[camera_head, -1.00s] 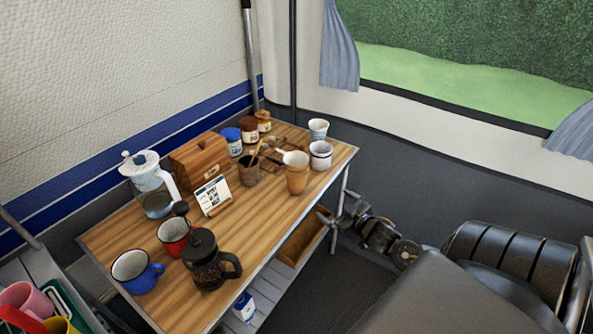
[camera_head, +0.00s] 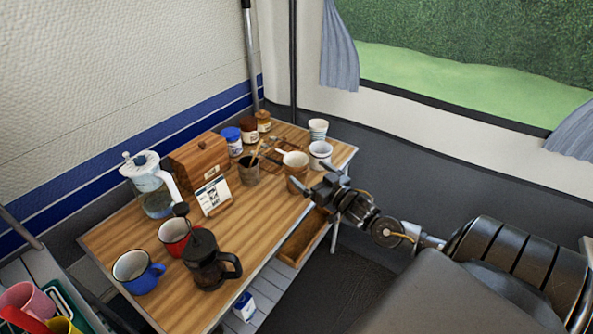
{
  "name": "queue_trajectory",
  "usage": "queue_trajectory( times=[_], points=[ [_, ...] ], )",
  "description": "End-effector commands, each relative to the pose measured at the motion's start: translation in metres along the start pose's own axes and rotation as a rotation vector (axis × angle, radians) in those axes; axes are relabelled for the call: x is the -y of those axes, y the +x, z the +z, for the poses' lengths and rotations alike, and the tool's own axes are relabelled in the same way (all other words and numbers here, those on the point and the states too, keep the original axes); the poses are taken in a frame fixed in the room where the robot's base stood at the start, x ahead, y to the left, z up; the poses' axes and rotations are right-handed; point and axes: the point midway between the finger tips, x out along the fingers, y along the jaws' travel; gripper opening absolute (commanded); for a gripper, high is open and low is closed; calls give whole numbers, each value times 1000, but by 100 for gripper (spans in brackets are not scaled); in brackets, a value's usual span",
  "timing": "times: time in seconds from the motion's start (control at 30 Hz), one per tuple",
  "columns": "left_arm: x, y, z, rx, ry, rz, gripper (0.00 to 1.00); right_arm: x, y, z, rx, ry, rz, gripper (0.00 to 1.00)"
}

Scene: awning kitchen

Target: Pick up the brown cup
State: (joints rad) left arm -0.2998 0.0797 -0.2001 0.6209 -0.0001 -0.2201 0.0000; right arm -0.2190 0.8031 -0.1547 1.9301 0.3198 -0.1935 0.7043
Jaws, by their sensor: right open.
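A tan-brown paper-type cup (camera_head: 296,170) with a pale inside stands near the right front edge of the wooden table (camera_head: 262,225). A darker brown cup (camera_head: 250,174) holding thin sticks or utensils stands to its left. My right gripper (camera_head: 313,178) is open at the right side of the tan-brown cup. One finger overlaps the cup's lower front in the picture, and the other is near its right side. I cannot tell if either touches. The cup's lower right is partly hidden by the gripper. My left gripper is not in view.
Two white cups (camera_head: 320,152) stand close behind the gripper. Lidded jars (camera_head: 249,130), a wooden box (camera_head: 199,157), a card on a stand (camera_head: 213,196), a French press (camera_head: 207,265), a jug (camera_head: 150,185) and two mugs (camera_head: 138,270) crowd the table.

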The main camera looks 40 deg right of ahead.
Motion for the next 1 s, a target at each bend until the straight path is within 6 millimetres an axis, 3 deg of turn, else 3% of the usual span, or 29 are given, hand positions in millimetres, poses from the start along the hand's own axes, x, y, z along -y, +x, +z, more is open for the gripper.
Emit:
queue_trajectory(
  times=[0.17, 0.5, 0.77, 1.0],
  points=[
    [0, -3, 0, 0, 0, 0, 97, -1, 7, -1, -1, -1, 1, 99],
    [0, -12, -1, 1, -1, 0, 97, -2, 49, -1, -1, 0, 1, 99],
    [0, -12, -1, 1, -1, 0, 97, -2, 52, 0, 1, 0, 0, 99],
    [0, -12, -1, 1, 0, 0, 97, -2, 52, 0, 0, -1, 0, 71]
  ],
)
